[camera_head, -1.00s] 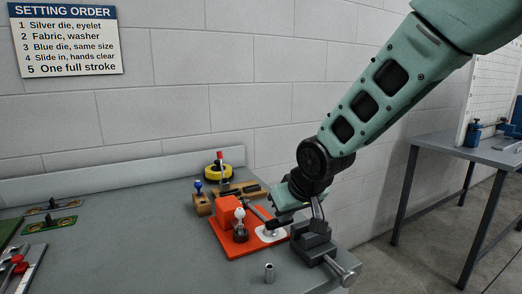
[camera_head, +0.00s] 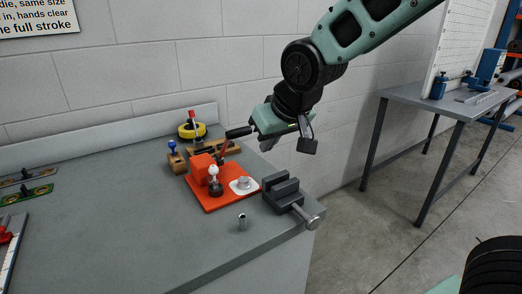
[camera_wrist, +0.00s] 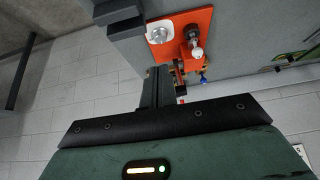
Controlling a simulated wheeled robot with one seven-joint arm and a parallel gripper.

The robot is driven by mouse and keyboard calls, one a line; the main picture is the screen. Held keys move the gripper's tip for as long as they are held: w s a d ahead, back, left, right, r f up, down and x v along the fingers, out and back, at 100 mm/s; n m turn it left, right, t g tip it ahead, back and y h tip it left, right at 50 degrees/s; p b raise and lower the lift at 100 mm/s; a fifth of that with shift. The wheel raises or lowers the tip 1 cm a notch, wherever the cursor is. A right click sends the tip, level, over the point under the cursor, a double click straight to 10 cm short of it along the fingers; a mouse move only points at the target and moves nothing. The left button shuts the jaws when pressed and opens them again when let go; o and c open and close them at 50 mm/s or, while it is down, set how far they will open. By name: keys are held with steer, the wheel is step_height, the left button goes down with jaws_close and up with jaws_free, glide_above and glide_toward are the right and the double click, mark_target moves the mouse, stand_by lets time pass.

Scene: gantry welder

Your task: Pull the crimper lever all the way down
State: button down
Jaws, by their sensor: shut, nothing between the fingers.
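The crimper is an orange block (camera_head: 201,168) on an orange base plate (camera_head: 212,204) on the grey bench. Its lever has a red arm (camera_head: 222,148) and a black grip (camera_head: 238,132). The lever slants up to the right, with the grip end raised well above the base. My gripper (camera_head: 257,126) is shut and empty at the grip's outer end; I cannot tell whether they touch.
A grey vise (camera_head: 283,193) stands right of the crimper at the bench edge. A small metal cylinder (camera_head: 242,221) stands in front. The block wall is close behind my gripper.

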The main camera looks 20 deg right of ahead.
steer(key=shift+s+v, duration=0.25)
steer(key=shift+v, duration=1.05)
steer(key=shift+f, duration=0.15)
steer(key=s+a+f+n+g+p, duration=0.2)
steer(key=s+a+g, duration=0.1)
steer(key=s, duration=0.8)
steer(key=s+a+f+n+g+p, duration=0.3)
steer(key=s+a, duration=0.1)
steer(key=s, duration=0.7)
steer(key=shift+s+h, duration=0.25)
steer(key=shift+h, duration=0.05)
